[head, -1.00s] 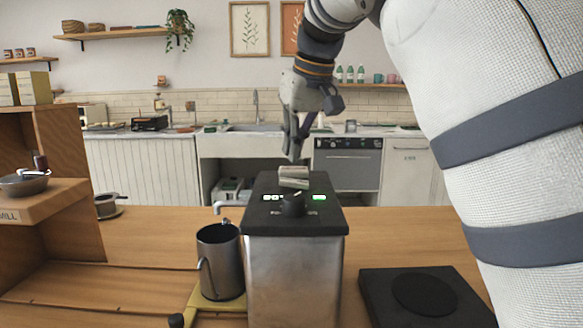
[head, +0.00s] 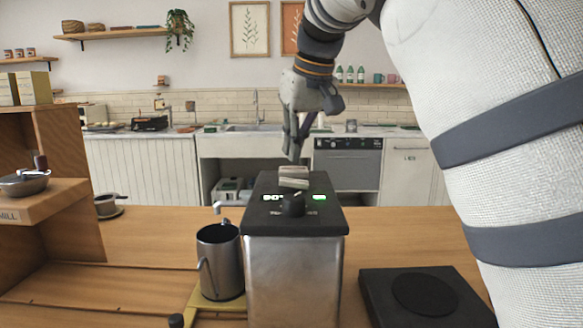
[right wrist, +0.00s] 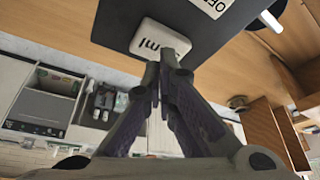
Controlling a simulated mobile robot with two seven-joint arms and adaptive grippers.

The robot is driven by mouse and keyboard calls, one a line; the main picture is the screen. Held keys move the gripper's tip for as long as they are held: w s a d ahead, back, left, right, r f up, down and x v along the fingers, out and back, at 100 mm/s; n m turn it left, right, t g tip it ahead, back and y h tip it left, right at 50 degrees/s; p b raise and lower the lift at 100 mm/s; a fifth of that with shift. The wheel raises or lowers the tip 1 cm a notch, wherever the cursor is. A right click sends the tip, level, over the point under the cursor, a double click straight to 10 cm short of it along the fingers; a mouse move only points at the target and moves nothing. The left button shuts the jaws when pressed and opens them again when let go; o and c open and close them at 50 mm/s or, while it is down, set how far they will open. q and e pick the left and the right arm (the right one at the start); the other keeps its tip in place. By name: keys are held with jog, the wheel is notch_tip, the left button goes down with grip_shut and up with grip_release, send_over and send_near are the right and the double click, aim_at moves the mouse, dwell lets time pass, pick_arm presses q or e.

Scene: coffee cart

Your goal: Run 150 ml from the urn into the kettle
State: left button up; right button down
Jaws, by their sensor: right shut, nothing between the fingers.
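The urn (head: 293,275) is a steel box with a black top, two lit green readouts and a dark knob (head: 292,203). A pale button (head: 293,172) stands at the back of its top. In the right wrist view this button (right wrist: 150,38) is white and marked "ml", its number partly hidden. The grey kettle (head: 222,270) stands upright and open on a yellowish stand left of the urn, below the spout (head: 223,212). My right gripper (head: 293,157) is shut and empty, pointing down, its tips (right wrist: 170,58) at the button; contact is hard to tell. My left gripper is out of view.
A black plate (head: 425,295) with a round pad lies right of the urn. A wooden shelf unit marked "MILL" (head: 45,205) holds a metal bowl at the left. My right arm fills the right side.

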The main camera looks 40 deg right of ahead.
jog(key=shift+f, duration=0.9)
jog(key=shift+r, duration=0.9)
jog(key=shift+f, duration=0.85)
dwell(1.6)
jog(key=shift+r, duration=0.85)
jog(key=shift+f, duration=0.85)
dwell(1.2)
jog(key=shift+r, duration=0.85)
